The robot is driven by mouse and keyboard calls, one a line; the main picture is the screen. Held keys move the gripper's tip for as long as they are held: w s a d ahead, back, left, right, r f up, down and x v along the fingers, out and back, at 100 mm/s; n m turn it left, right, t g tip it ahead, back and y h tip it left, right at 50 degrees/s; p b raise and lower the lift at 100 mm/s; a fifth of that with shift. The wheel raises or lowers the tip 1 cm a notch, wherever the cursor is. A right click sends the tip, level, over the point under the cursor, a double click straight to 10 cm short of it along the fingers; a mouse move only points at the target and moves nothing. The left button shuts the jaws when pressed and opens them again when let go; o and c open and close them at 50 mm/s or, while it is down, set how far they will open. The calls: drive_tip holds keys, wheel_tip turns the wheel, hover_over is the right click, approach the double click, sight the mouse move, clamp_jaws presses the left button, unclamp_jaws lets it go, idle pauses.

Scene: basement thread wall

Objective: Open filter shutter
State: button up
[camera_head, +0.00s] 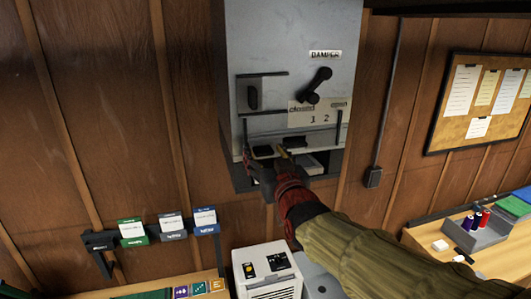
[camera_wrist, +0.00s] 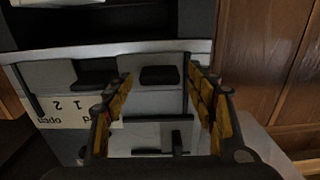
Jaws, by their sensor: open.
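A grey wall cabinet (camera_head: 290,40) marked "DAMPER" carries a pale panel with two dark tabs near its lower edge, between two black vertical rails. I take this panel to be the filter shutter; the wrist view shows it upside down (camera_wrist: 130,102). One dark tab (camera_wrist: 160,75) lies between my fingertips, with a gap visible on both sides. The other tab (camera_wrist: 95,78) is beside my gripper's left finger. My gripper (camera_head: 265,158) is open at the cabinet's lower front, with yellow pads in the wrist view. Whether it touches the panel I cannot tell.
A black lever (camera_head: 318,85) and a slot with a black knob (camera_head: 252,97) are above the panel. An open bay (camera_head: 325,160) shows below it. A white machine (camera_head: 265,268) stands below. A thread tray (camera_head: 475,235) is on the right bench.

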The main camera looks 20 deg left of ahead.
drive_tip(key=shift+c, duration=0.9)
clamp_jaws()
drive_tip(key=shift+r, duration=0.1)
